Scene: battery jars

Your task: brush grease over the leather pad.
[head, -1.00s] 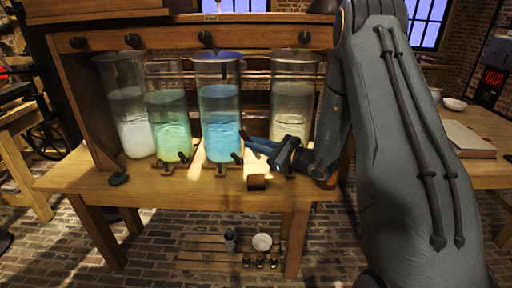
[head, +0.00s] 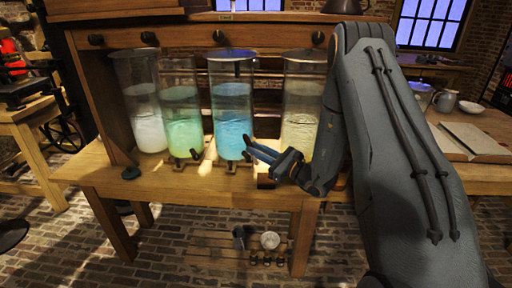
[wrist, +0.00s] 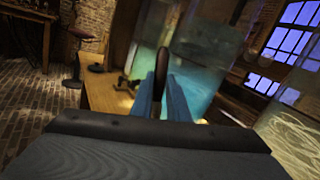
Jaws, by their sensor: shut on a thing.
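My gripper (head: 262,149) is in front of the blue jar (head: 232,110), above the table's front part, with its blue fingers pointing left in the head view. In the wrist view its fingers (wrist: 161,95) are shut on a thin dark brown thing with a rounded top (wrist: 161,62). I cannot tell from its edge-on look whether this is the grease brush. A small brown block (head: 266,181) sits at the table's front edge below my gripper; it may be the leather pad, but I cannot be sure. I cannot make out any grease.
Several tall glass jars stand in a row on the wooden table (head: 190,197), with green (head: 184,130) and pale (head: 300,120) ones beside the blue jar. Small dark fittings stand before them. A dark round thing (head: 131,173) lies at the left. An open book (head: 470,142) lies on the right table.

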